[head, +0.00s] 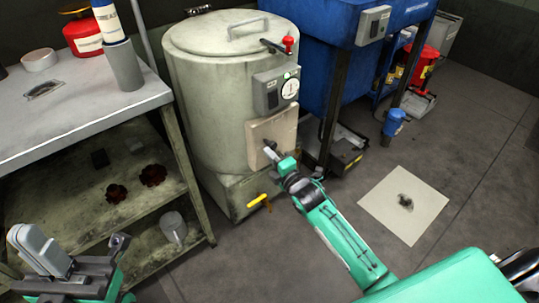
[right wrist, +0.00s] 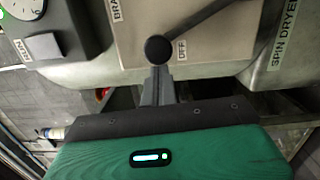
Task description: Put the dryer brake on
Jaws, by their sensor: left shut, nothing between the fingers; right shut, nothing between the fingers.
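The spin dryer (head: 225,95) is a pale, worn drum with a closed lid. The brake's beige plate (head: 286,133) is low on its front. In the right wrist view the plate (right wrist: 190,30) carries a dark brake lever (right wrist: 195,21) with a round black knob (right wrist: 158,49) at its lower end, beside the OFF label. My right gripper (head: 271,149) is at the plate. Its shut fingertips (right wrist: 157,75) are right at the knob, overlapping its underside in view; I cannot tell whether they touch. My left gripper (head: 40,248) is shut and empty at the lower left.
A control box (head: 276,92) with a gauge sits above the plate. A red-knobbed lever (head: 287,44) is at the lid. A yellow handle (head: 257,201) sticks out low. A worktable (head: 75,105) stands left, and a blue machine (head: 320,25) right. Floor on the right is mostly open.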

